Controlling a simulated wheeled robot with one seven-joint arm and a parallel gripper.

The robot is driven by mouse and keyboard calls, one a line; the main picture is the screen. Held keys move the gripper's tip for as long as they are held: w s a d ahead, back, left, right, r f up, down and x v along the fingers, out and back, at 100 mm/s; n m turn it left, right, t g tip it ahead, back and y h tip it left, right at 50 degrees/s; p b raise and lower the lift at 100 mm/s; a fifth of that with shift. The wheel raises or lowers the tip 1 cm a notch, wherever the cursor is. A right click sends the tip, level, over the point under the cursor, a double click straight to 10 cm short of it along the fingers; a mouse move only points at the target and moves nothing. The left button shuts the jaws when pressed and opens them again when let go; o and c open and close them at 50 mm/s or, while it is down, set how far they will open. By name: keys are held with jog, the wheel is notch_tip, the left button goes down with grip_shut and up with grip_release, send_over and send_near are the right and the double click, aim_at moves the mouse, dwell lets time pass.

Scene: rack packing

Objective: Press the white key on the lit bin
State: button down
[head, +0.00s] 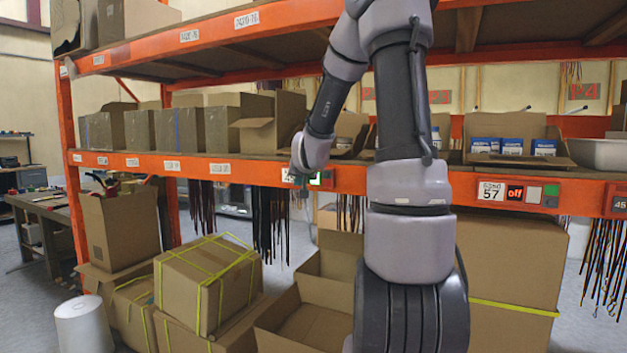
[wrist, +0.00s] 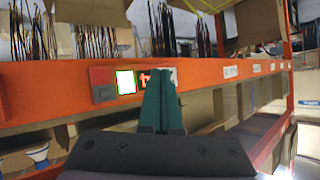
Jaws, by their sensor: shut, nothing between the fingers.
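The lit bin's panel sits on the orange shelf beam. In the wrist view it shows a white key (wrist: 126,82) with a bright green glow and a red display (wrist: 146,80), partly hidden by my fingers. My gripper (wrist: 159,74) is shut and empty, its green fingertips in front of the display and the label beside it. The white key is just left of the fingertips there; I cannot tell whether they touch the panel. In the head view my gripper (head: 301,190) is at the beam beside the same lit panel (head: 316,179), which it partly covers.
Cardboard bins (head: 220,128) stand on the shelf above the beam. Dark strips (head: 270,225) hang behind it. Strapped boxes (head: 208,280) and open cartons (head: 305,325) stand below. My arm hides the middle of the shelf.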

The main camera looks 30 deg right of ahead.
send_near(310, 181)
jog(key=shift+a+x, duration=0.15)
jog(key=shift+x, duration=0.95)
jog(key=shift+a+x, duration=0.15)
jog(key=shift+x, duration=0.95)
jog(key=shift+w+d+f, duration=0.1)
jog(key=shift+f, duration=0.05)
jog(key=shift+w+d, duration=0.15)
jog(key=shift+d, duration=0.1)
jog(key=shift+w+d, duration=0.25)
jog(key=shift+d, duration=0.05)
dwell(1.0)
jog(key=shift+a, duration=0.1)
jog(key=shift+s+a, duration=0.5)
jog(key=shift+a, duration=0.05)
jog(key=shift+s+a, duration=0.8)
jog(key=shift+a, duration=0.2)
jog(key=shift+s+a, duration=0.75)
jog(key=shift+a, duration=0.2)
